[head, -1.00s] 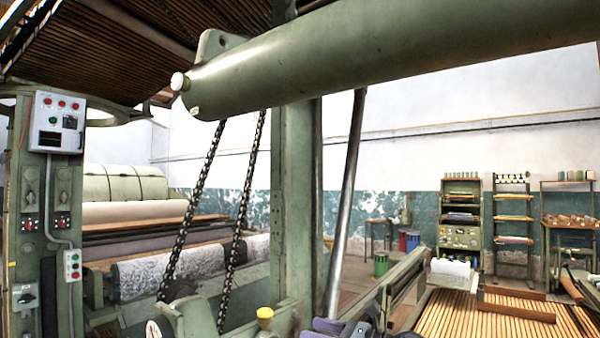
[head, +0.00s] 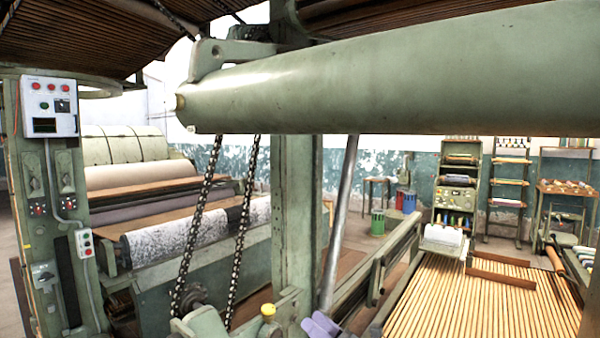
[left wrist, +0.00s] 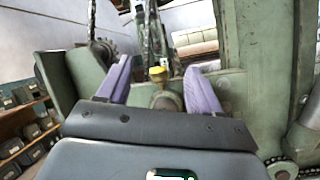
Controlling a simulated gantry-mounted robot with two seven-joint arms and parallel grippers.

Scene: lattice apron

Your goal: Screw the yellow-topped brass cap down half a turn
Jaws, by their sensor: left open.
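The yellow-topped cap (head: 268,310) sits low in the head view, on the green machine frame beside the post. It also shows in the left wrist view (left wrist: 158,73), upright on a rounded fitting on the green frame. My left gripper (head: 320,325) shows only as purple finger parts at the bottom edge of the head view, right of the cap. In the left wrist view, its two purple fingers (left wrist: 158,66) are spread wide, one on each side of the cap in the picture, with gaps to both. It holds nothing. My right gripper is in neither view.
A green post (head: 297,220) rises behind the cap. Two chains (head: 243,225) hang left of it, and a slanted metal rod (head: 340,220) stands to the right. A big green roller (head: 400,85) crosses above. A slatted bed (head: 460,300) lies at right.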

